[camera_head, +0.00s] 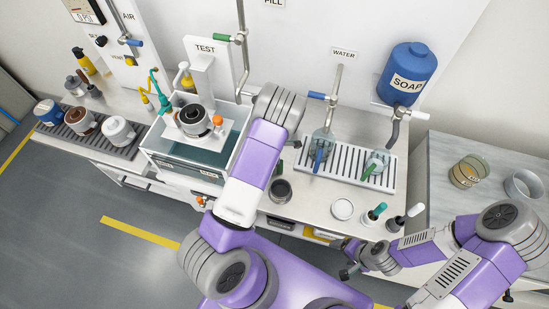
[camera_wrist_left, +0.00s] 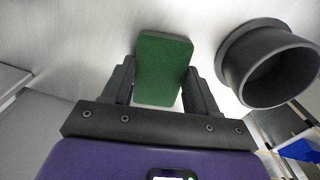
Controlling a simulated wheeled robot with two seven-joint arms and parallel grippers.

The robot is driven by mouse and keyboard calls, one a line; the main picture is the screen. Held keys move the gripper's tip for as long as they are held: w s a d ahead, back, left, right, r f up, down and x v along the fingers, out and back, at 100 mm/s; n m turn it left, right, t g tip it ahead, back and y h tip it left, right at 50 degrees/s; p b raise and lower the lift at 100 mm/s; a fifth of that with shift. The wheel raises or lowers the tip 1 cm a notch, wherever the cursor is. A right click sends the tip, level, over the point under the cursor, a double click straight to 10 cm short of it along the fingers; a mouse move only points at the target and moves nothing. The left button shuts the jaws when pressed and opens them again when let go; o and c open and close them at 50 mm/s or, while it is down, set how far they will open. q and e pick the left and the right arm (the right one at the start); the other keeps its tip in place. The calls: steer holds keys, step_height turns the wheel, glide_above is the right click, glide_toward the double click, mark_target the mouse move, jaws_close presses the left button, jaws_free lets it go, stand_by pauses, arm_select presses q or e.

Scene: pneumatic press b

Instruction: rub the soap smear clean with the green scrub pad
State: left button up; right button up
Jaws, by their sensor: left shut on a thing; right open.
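The green scrub pad (camera_wrist_left: 162,68) is between the two dark fingers of my left gripper (camera_wrist_left: 160,88) in the left wrist view. The gripper is shut on it, and the pad's far end sticks out past the fingertips over the pale metal counter. In the head view my own left arm covers most of that gripper and the pad. My right gripper (camera_head: 343,259) is open and empty at the counter's front edge in the head view. I cannot make out the soap smear in either view; the arm or pad may hide it.
A dark round cup (camera_wrist_left: 268,62) stands right of the pad; it also shows in the head view (camera_head: 280,190). A slatted drain tray (camera_head: 345,174), a white dish (camera_head: 343,209) and two brushes stand farther right. A clear-walled test tank (camera_head: 180,178) is left.

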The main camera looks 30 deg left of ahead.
arm_select(q)
steer(key=shift+s+d, duration=0.15)
steer(key=shift+s, duration=0.65)
steer(key=shift+w+a+r+p, duration=0.15)
steer(key=shift+w+a, duration=0.1)
steer(key=shift+w, duration=0.65)
steer(key=shift+w+a+f+p, duration=0.1)
steer(key=shift+w+a+p, duration=0.1)
steer(key=shift+w, duration=0.65)
steer(key=shift+w+a+b, duration=0.2)
steer(key=shift+w+b, duration=0.1)
steer(key=shift+w, duration=0.55)
steer(key=shift+w+a+b, duration=0.2)
steer(key=shift+w+b, duration=0.1)
steer(key=shift+w, duration=0.55)
steer(key=shift+r+p, duration=2.2)
steer(key=shift+r, duration=0.75)
